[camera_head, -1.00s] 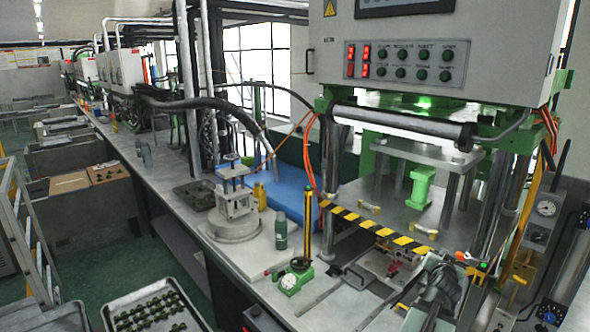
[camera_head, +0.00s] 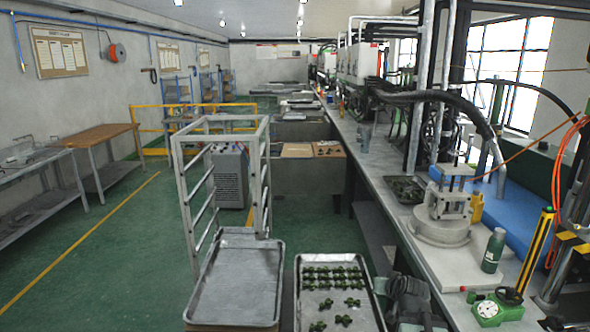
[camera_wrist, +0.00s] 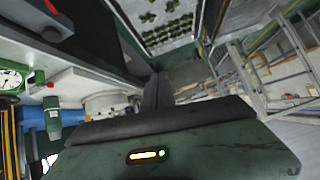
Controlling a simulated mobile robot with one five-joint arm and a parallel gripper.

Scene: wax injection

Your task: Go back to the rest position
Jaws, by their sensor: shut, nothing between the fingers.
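My gripper (camera_wrist: 158,88) shows in the wrist view as dark fingers closed together beyond the wide dark gripper body with a small lit lamp. Nothing is held between the fingers. In the head view, a dark grey part of my arm (camera_head: 410,298) shows at the bottom edge, between the tray of green pieces (camera_head: 312,318) and the workbench (camera_head: 395,225). The fingertips cannot be made out there. In the wrist view the tray of green pieces (camera_wrist: 143,40) lies at the top, beyond the fingers.
An empty metal tray (camera_head: 236,283) sits beside the filled one, with a rack frame (camera_head: 185,200) behind. The bench at right carries a round-based fixture (camera_head: 440,232), a green bottle (camera_head: 493,250) and a dial gauge (camera_head: 488,309). Green floor (camera_head: 110,260) is open at left.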

